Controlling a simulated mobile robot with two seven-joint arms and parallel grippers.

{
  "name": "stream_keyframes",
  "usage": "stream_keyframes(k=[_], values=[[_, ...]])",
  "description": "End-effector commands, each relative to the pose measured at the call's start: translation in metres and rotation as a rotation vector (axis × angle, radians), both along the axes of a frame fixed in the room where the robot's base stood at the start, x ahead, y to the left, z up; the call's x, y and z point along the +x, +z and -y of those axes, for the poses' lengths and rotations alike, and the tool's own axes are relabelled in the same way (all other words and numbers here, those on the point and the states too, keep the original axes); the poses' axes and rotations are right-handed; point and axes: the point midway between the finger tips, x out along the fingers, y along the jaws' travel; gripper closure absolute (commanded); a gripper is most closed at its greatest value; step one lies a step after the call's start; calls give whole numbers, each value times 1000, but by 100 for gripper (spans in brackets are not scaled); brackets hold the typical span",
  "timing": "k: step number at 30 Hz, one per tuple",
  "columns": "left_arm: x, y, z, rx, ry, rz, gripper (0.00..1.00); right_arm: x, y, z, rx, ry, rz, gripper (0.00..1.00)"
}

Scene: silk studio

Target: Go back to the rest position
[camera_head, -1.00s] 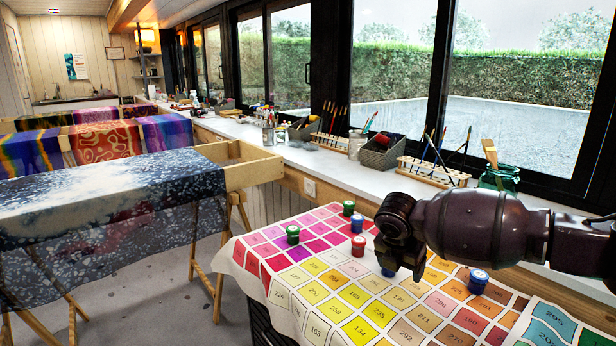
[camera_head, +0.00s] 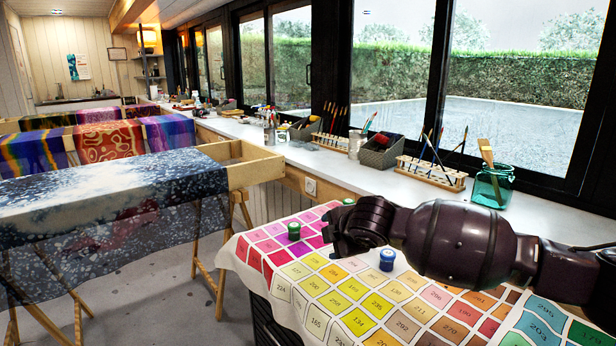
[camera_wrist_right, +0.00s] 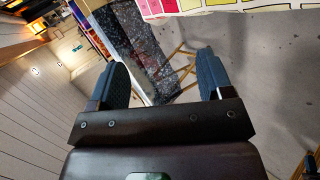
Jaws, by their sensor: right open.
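My right arm comes in from the right in the head view. Its gripper (camera_head: 343,232) is raised above the colour-chart cloth (camera_head: 330,285) on the table. In the right wrist view the gripper (camera_wrist_right: 168,80) has its two fingers wide apart with nothing between them. A green-topped pot (camera_head: 294,231) stands on the cloth left of the gripper, and a blue-topped pot (camera_head: 387,260) stands on it just below the arm. Part of another pot (camera_head: 348,202) shows behind the gripper. The arm hides part of the cloth. My left gripper is not in view.
A long white counter (camera_head: 345,180) with brush racks (camera_head: 431,172), a basket (camera_head: 380,152) and a glass jar (camera_head: 493,186) runs under the windows behind the arm. Wooden frames with dyed fabric (camera_head: 110,190) stand at the left. Grey floor is free between them and the table.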

Motion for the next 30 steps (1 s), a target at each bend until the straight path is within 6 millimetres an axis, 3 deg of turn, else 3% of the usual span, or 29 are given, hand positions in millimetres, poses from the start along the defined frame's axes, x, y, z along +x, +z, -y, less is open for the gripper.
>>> stream_keyframes(k=[6, 13, 20, 30], values=[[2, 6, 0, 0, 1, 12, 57, -36, -1, -40, 308, 12, 12, 27], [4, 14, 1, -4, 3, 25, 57, -76, -8, -55, 622, -14, -12, 27], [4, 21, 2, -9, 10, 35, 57, -111, -18, -44, 877, -84, -39, 27], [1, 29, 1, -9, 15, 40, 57, -159, -46, 6, 1146, -258, -49, 27]])
